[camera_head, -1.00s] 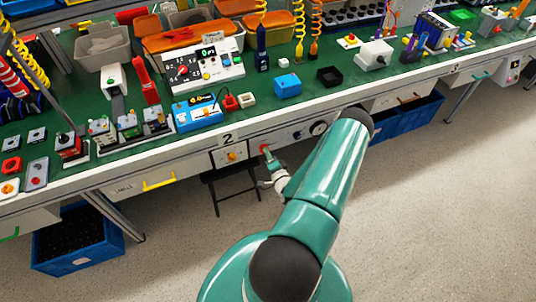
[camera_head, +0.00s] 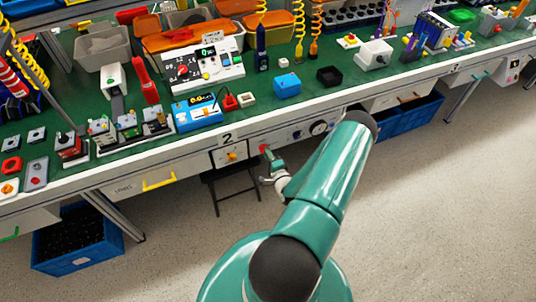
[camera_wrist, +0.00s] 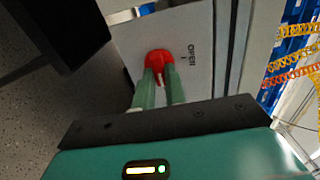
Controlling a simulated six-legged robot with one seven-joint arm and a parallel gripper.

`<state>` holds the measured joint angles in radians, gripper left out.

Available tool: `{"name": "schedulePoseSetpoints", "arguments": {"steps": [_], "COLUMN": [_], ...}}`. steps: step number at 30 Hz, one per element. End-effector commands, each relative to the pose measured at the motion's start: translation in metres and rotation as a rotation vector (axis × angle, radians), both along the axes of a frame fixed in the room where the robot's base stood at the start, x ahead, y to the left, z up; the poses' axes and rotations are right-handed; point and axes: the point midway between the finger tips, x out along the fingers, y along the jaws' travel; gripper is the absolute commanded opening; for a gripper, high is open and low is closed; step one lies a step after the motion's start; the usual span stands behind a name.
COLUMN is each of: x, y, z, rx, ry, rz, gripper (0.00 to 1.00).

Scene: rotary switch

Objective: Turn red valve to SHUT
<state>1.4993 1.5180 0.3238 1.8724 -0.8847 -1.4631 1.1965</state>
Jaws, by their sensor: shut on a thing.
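The red valve (camera_wrist: 158,60) is a round red knob on a pale panel in the wrist view. In the head view it is a small red spot (camera_head: 265,148) on the bench front, right of the "2" label. The word OPEN (camera_wrist: 191,56) is printed on the panel to the right of the knob in the wrist view. A white mark shows on the knob's near side. No SHUT label is visible. My gripper (camera_wrist: 160,82) has its two green fingers shut on the knob, one at each side; it also shows in the head view (camera_head: 269,155).
A dark stool (camera_head: 232,186) stands under the bench. The green benchtop above is crowded. The floor in front is clear.

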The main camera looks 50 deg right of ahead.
Motion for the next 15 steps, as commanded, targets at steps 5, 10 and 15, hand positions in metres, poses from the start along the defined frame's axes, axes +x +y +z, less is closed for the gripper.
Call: {"name": "schedulePoseSetpoints", "arguments": {"steps": [5, 10, 15], "x": [-0.0004, -0.0002, -0.0023], "y": [0.0007, 0.0004, 0.0014], "z": [-0.0004, -0.0002, -0.0003], "rx": [0.002, 0.001, 0.001], "ry": [0.0, 0.0, 0.001], "rz": [0.0, 0.0, -0.001], "gripper": [0.34, 0.35, 0.35]}}
